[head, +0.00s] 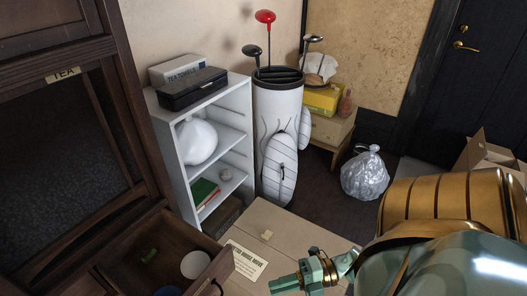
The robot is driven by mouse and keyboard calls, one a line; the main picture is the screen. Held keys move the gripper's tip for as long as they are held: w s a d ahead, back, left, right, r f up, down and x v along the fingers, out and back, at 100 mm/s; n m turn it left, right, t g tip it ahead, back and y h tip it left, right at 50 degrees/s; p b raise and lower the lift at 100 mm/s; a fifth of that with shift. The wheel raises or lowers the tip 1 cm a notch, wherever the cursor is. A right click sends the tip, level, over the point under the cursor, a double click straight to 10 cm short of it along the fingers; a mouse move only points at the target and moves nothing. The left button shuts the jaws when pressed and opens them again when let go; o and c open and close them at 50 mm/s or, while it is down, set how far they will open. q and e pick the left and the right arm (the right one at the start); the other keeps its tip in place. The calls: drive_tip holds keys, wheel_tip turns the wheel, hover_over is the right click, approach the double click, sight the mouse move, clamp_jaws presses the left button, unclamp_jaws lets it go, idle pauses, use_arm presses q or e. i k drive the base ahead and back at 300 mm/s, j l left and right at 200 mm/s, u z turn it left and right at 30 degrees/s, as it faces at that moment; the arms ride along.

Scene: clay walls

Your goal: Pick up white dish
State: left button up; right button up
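A round white dish (195,264) lies in the open dark wooden drawer at the lower left, by the drawer's front right corner. My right gripper (287,284), teal with brass bands, is at the bottom centre, to the right of the drawer and apart from the dish. Its fingers are too small and foreshortened to tell open from shut. My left gripper is not in view.
The drawer (222,268) juts from a dark cabinet (70,120). A cardboard box (290,222) with a label is beside it. Behind are a white shelf (246,112), a golf bag (278,115) and a plastic bag (365,174). Dark floor shows at the centre right.

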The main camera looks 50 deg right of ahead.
sight(193, 264)
drive_tip(key=z, duration=0.8)
